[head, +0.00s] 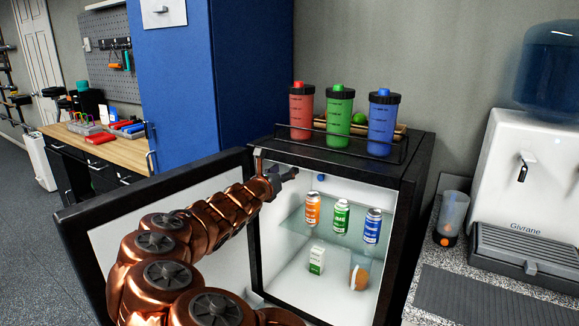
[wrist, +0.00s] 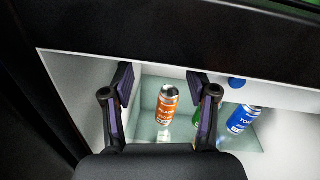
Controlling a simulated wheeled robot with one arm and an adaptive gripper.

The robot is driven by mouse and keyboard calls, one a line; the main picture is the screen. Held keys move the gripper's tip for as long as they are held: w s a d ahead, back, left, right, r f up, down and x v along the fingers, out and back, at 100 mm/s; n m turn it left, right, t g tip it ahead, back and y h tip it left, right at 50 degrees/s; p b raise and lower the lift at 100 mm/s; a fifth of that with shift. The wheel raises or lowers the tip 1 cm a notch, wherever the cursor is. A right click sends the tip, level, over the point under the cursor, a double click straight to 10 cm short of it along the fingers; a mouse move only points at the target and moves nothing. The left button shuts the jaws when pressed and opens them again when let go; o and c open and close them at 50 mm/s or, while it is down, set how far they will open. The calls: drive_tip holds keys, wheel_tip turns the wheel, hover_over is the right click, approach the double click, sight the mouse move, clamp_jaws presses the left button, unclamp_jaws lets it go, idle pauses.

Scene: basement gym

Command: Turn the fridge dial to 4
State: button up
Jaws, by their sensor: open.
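The small mini fridge (head: 409,190) stands with its door (head: 110,240) swung open to the left. A small round blue knob (head: 321,177), which looks like the dial, sits high inside the lit interior. It also shows in the wrist view (wrist: 237,83), right of my fingers. Its marks and setting are too small to read. My gripper (head: 286,173) is at the upper part of the fridge opening, left of the knob and apart from it. In the wrist view my gripper (wrist: 159,80) is open with nothing held between its fingers.
An orange can (head: 313,209), a green can (head: 341,217) and a blue can (head: 372,226) stand on the glass shelf. Red, green and blue shakers stand on top behind a rail. A water dispenser (head: 520,160) is at right.

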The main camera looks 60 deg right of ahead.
sight(289, 166)
drive_tip(key=shift+w+d+p, duration=0.15)
drive_tip(key=shift+d+p, duration=0.05)
drive_tip(key=shift+d, duration=0.7)
drive_tip(key=shift+w+d+p, duration=0.1)
drive_tip(key=shift+d+p, duration=0.05)
drive_tip(key=shift+d, duration=0.75)
clamp_jaws()
